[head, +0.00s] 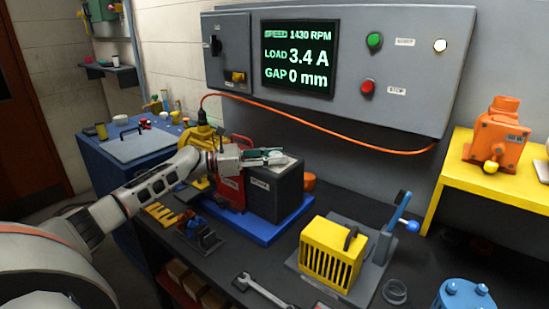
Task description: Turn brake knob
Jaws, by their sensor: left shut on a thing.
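A dark grey box (276,192) with a small label, too small to read surely, stands on a blue base (250,227) on the bench; it looks like the brake. My left gripper (273,157) reaches in from the left, just over the light top plate of this box. Its fingers are shut on a small pale part there, which appears to be the brake knob; the fingers mostly hide it. My right gripper is not in view.
A red unit (231,180) and a yellow motor (201,140) stand left of the box. An orange cable (330,133) runs to the wall panel (420,75), whose screen reads 1430 RPM, 3.4 A, 0 mm. A yellow vented unit (330,252) and wrench (265,291) lie in front.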

